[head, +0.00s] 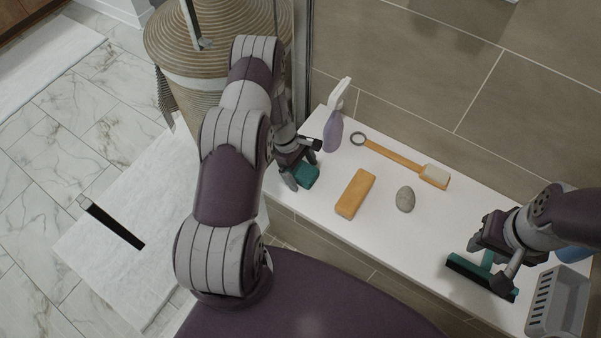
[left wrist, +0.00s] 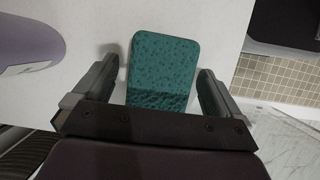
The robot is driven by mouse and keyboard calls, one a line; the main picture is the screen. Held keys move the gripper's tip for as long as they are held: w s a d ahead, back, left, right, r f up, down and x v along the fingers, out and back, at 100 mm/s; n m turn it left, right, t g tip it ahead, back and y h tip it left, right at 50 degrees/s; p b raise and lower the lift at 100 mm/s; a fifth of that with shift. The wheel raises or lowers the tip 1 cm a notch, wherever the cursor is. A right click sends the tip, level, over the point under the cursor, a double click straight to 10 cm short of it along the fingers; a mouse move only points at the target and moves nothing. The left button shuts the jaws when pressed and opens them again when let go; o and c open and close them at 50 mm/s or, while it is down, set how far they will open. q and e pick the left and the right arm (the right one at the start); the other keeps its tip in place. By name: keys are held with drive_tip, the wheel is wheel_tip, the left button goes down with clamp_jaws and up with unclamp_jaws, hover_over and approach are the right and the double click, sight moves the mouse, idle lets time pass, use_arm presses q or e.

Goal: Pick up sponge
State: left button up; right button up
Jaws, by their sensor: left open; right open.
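A teal speckled sponge (head: 307,175) lies on the white ledge (head: 330,235), near its left end. In the left wrist view the sponge (left wrist: 163,62) sits between the two fingers, with visible gaps on both sides. My left gripper (head: 297,177) is open around it, and partly hides it in the head view. My right gripper (head: 492,266) is open over a teal squeegee (head: 468,270) at the right of the ledge; whether they touch I cannot tell.
A purple spray bottle (head: 333,130) stands just behind the sponge; it also shows in the left wrist view (left wrist: 30,38). An orange block (head: 355,194), a grey stone (head: 405,199), a wooden brush (head: 395,157) and a grey basket (head: 558,302) are on the ledge. A wicker basket (head: 190,95) stands left.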

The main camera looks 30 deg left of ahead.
sight(307, 172)
idle(0.4)
use_arm(q)
drive_tip(key=c, duration=1)
drive_tip(key=shift+c, duration=0.2)
wheel_tip(307, 172, up, 5)
drive_tip(key=shift+f+p, duration=0.1)
drive_tip(key=shift+p, duration=0.6)
drive_tip(key=s+d+r, duration=0.3)
drive_tip(key=s+r, duration=0.3)
drive_tip(key=s, duration=0.5)
drive_tip(key=shift+s+r, duration=0.15)
drive_tip(key=shift+s, duration=0.05)
